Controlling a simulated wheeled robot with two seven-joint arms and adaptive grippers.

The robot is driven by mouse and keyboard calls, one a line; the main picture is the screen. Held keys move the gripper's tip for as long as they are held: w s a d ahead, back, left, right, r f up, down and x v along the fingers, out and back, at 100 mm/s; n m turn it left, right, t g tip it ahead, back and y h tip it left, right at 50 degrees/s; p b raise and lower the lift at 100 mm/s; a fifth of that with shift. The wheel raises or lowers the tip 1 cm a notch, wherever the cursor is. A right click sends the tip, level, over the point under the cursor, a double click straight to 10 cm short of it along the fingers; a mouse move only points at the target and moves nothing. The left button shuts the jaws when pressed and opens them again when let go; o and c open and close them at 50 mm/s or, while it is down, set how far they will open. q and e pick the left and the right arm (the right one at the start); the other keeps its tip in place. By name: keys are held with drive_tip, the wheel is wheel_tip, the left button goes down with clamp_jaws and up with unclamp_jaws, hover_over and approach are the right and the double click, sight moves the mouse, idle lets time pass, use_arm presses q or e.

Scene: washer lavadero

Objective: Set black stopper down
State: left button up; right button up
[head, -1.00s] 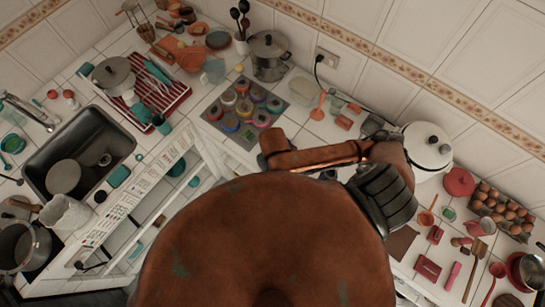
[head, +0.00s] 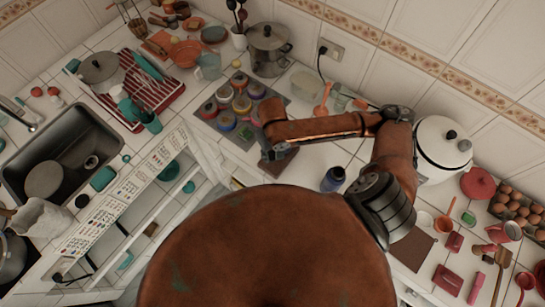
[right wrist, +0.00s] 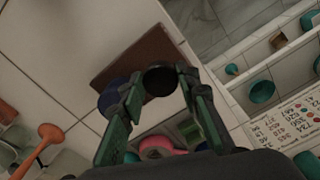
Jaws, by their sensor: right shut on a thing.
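In the right wrist view, the black stopper (right wrist: 160,78) is a dark round piece between the tips of my right gripper (right wrist: 158,88). The gripper is shut on it. Below the stopper lies a brown square mat (right wrist: 128,58); the gap between them cannot be told. In the head view, my right gripper (head: 267,148) is beside the spice jars, over the left edge of the brown mat (head: 287,160). The stopper cannot be made out there. My left gripper is not in view.
Jars with coloured lids (head: 241,103) stand close left of the gripper. A blue bottle (head: 333,180) stands near the counter's front, right of the mat. White counter tiles around the mat are partly bare.

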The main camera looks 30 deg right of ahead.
sight(273, 157)
drive_tip(key=shift+w+d+f, duration=0.1)
drive_tip(key=shift+w+f, duration=0.1)
drive_tip(key=shift+w+d+f, duration=0.1)
drive_tip(key=shift+f, duration=0.85)
drive_tip(key=shift+w+d+f, duration=0.1)
drive_tip(key=shift+f, duration=0.8)
drive_tip(key=shift+a, duration=0.1)
drive_tip(key=o, duration=1.2)
drive_tip(key=shift+c, duration=0.2)
wheel_tip(273, 157, up, 12)
drive_tip(key=shift+r+p, duration=0.1)
drive_tip(key=shift+p, duration=0.3)
